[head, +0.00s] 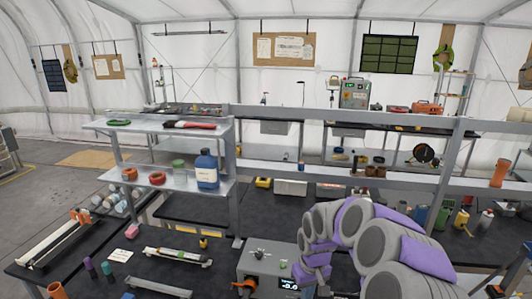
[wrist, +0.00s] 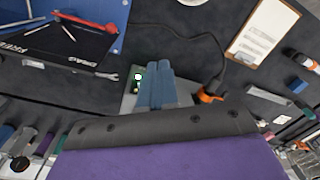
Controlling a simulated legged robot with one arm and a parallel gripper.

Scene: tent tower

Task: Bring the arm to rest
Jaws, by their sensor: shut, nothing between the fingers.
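My gripper (wrist: 157,70) shows in the wrist view as two blue-grey fingers pressed together, shut and empty. The fingers are in front of a small grey device with a green board (wrist: 136,78), which they partly cover. In the head view my purple and grey arm is folded at the lower right, above the black bench. The gripper's fingers cannot be made out there. A grey box with a small lit display (head: 265,265) stands on the bench just left of the arm.
A shelf (head: 150,178) holds a blue bottle (head: 206,172) and tape rolls. A metal rail crosses behind the arm. Bottles and an orange cylinder (head: 499,173) stand at the right. The wrist view shows an orange connector (wrist: 208,97), a clipboard (wrist: 262,36) and a wrench (wrist: 72,67).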

